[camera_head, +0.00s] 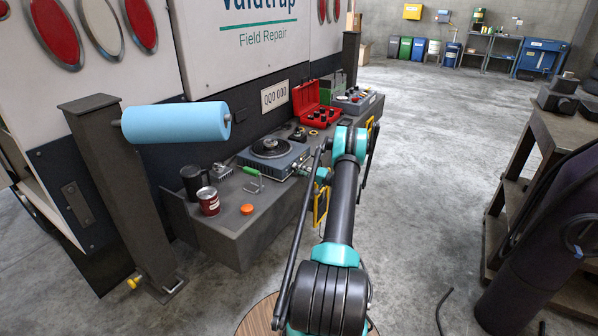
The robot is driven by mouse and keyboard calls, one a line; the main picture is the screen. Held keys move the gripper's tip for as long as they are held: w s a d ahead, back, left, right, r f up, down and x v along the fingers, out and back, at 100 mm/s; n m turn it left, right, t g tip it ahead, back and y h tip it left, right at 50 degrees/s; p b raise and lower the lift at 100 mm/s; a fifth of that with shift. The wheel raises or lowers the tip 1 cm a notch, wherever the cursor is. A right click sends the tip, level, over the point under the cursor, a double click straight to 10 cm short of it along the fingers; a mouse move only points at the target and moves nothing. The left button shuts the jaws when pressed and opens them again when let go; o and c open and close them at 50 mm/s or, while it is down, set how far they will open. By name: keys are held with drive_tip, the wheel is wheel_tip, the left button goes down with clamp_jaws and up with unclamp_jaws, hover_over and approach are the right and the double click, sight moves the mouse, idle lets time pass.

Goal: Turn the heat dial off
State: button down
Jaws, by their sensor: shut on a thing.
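The hot plate (262,163), a grey-blue box with a round dark plate on top, stands on the grey bench. My gripper (307,172) is at its right front side, small and partly hidden by my arm. The jaws are shut at the side of the box where the heat dial is. The dial itself is too small and covered to make out, so its setting cannot be read.

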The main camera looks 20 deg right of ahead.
drive_tip(key=n, duration=0.7)
drive_tip(key=shift+s, duration=0.1)
drive_tip(key=n, duration=0.7)
idle(0.3)
drive_tip(key=c, duration=1.2)
unclamp_jaws()
drive_tip(key=v, duration=1.2)
